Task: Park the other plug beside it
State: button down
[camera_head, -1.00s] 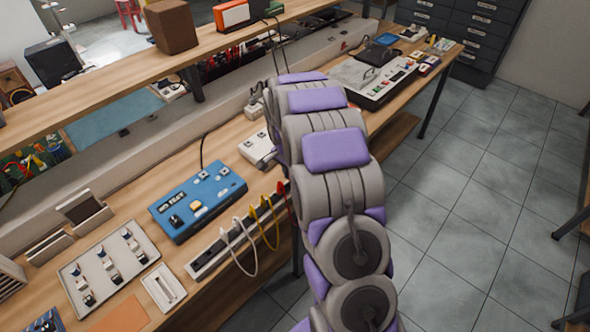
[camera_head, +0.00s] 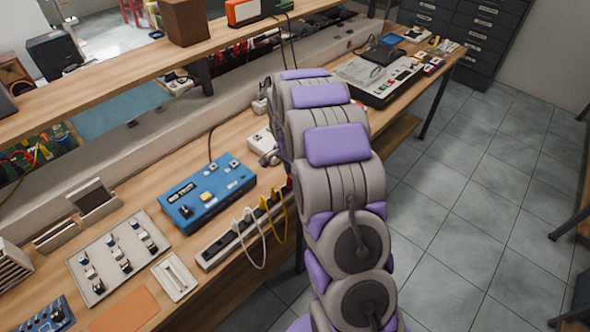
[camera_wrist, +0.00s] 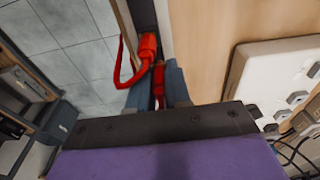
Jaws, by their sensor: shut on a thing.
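The power strip (camera_head: 212,254) runs along the front edge of the bench. White plugs (camera_head: 242,221) and yellow plugs (camera_head: 270,200) stand in it, their cords hanging over the edge. In the wrist view, my gripper (camera_wrist: 159,90) is shut on a red plug (camera_wrist: 159,82) over the bench edge. A larger red piece (camera_wrist: 148,47) with a looping red cord lies just beyond the fingertips, by the strip's dark end (camera_wrist: 141,14). I cannot tell whether the two red pieces are joined, or whether the held plug touches the strip. My arm hides the gripper in the head view.
A blue pedal unit (camera_head: 207,190) and a white box (camera_head: 259,141) lie behind the strip. A grey tray (camera_head: 88,262) and small white tray (camera_head: 174,276) lie at left. A mixer-like console (camera_head: 376,78) is farther along. Tiled floor right of the bench is free.

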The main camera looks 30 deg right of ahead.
jog(key=shift+d+f, duration=0.2)
jog(key=shift+d, duration=1.15)
jog(key=shift+a+r, duration=0.1)
jog(key=shift+a, duration=1.55)
jog(key=shift+d, duration=0.65)
jog(key=shift+a, duration=0.55)
jog(key=shift+d+f, duration=0.35)
jog(key=shift+d, duration=0.05)
jog(key=shift+a+f, duration=0.15)
jog(key=shift+a, duration=0.1)
